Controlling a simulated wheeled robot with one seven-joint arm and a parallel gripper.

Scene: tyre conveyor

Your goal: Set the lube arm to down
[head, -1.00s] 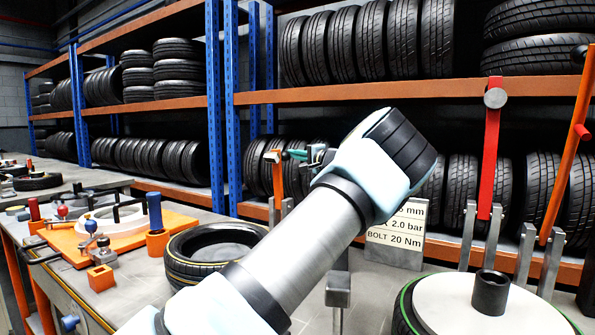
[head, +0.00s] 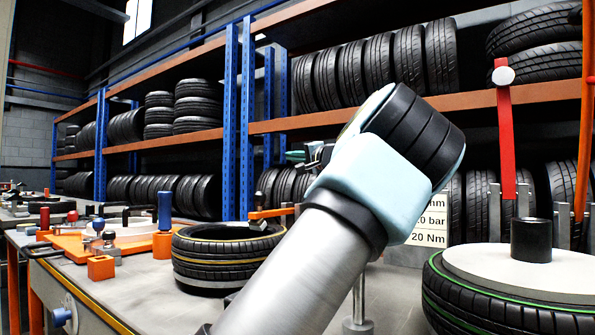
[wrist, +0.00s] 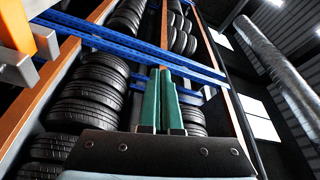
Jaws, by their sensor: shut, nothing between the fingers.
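A slim orange arm (head: 272,213), which looks like the lube arm, lies almost level in the head view. The foot of the orange arm is hidden behind my arm.
A red upright arm (head: 506,130) and an orange post (head: 585,130) stand at the right, behind a green-striped tyre (head: 450,300). A spec sign (head: 430,225) is behind my wrist. Tyre racks (head: 400,112) fill the back. An orange tool tray (head: 80,243) lies left.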

